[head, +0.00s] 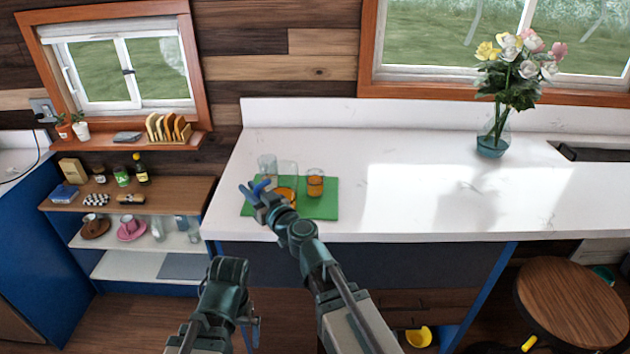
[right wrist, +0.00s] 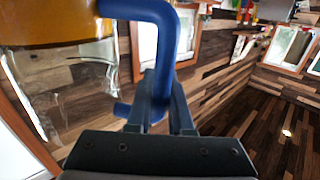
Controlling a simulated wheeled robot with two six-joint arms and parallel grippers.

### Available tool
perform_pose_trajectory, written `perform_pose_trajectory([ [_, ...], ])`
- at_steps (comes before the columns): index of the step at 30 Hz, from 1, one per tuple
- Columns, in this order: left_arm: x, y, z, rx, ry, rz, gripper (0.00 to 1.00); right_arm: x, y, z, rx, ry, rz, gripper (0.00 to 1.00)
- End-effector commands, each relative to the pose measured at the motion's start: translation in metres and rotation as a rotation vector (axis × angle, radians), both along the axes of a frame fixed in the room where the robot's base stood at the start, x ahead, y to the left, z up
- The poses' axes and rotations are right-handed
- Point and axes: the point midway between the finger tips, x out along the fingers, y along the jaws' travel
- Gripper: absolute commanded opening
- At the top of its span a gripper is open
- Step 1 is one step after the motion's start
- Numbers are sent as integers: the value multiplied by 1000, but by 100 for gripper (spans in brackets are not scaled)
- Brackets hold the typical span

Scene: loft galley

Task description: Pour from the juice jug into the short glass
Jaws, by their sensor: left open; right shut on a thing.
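The juice jug (head: 289,169) is at the green mat, clear above with orange juice low in it. In the right wrist view, which is upside down, the jug (right wrist: 50,30) looks roughly upright. My right gripper (head: 259,189) is shut on its blue handle (right wrist: 163,50). My arm hides part of the jug, so I cannot tell if its base touches the mat. A glass (head: 315,182) with orange liquid stands just right of the jug. A clear glass (head: 266,164) stands behind left. Which one is the short glass is unclear. My left gripper (head: 250,335) hangs open below the counter front.
The green mat (head: 325,211) lies near the front left of the white counter (head: 400,200). A flower vase (head: 492,140) stands far right, beside the sink (head: 595,153). The counter between is clear. A shelf unit (head: 180,195) with cups and bottles stands left.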

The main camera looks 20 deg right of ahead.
Motion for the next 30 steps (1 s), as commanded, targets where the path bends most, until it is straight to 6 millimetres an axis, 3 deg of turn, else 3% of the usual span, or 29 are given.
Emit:
perform_pose_trajectory([
  [6,0,0,-11,0,0,0,100,-3,4,-8,-53,-37,0,0],
  [16,0,0,-9,0,0,0,100,-3,5,-6,-68,-48,1,0],
  [30,0,0,47,0,0,-1,100,-3,5,51,-68,-47,1,0],
])
